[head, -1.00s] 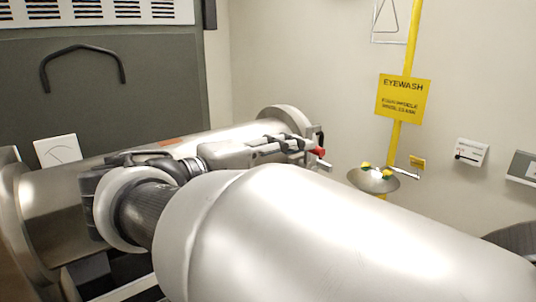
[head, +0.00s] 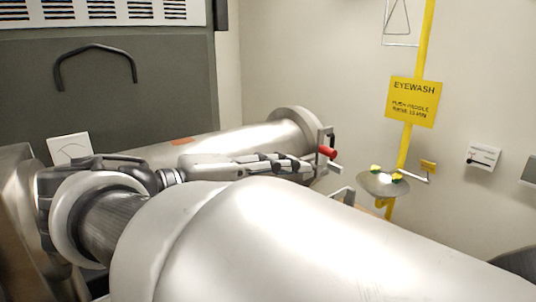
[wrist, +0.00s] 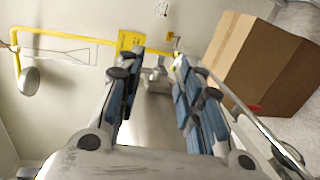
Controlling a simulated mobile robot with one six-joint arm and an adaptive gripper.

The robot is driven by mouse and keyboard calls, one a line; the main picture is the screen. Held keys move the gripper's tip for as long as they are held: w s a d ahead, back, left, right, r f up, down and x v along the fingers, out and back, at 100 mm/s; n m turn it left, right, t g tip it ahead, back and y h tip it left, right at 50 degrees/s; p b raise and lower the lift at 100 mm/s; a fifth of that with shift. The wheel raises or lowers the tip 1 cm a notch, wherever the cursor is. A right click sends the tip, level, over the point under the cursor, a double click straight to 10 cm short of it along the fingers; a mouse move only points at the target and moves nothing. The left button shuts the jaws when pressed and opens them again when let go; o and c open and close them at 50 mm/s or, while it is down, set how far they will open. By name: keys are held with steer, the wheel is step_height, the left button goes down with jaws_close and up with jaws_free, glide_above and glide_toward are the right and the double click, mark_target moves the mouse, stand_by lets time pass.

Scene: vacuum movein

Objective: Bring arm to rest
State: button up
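My gripper (head: 306,163) is in the middle of the head view, seen from the side, in front of a shiny metal cylinder (head: 270,135). In the wrist view its two fingers with blue-grey pads stand well apart (wrist: 160,68), and nothing is held between them. In the head view the fingertips appear close to a red knob (head: 327,152) on a bracket by the cylinder's end. I cannot tell whether they touch the bracket. My arm fills the lower part of the head view and hides what lies behind it.
A yellow eyewash sign (head: 413,101) and pipe stand against the right wall, with a basin (head: 382,183) below. A grey panel with a black handle (head: 95,50) is at the back left. A cardboard box (wrist: 262,62) shows at the right of the wrist view.

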steer(key=s+d+f+m+g+y+b, duration=0.1)
steer(key=s+d+f+g+y, duration=0.15)
steer(key=d+f, duration=0.4)
steer(key=s+d+f+m+g+y, duration=0.1)
steer(key=s+d+f+g+y, duration=0.15)
steer(key=d+f, duration=0.4)
steer(key=s+f+m+t+y+b, duration=0.1)
steer(key=s+f+m+y+b, duration=0.1)
steer(key=s+f+m+y, duration=0.3)
steer(key=s+f+y, duration=0.3)
steer(key=s+f, duration=0.3)
steer(key=f, duration=0.2)
steer(key=shift+a+f, duration=0.15)
steer(key=shift+a, duration=0.2)
steer(key=shift+a, duration=0.1)
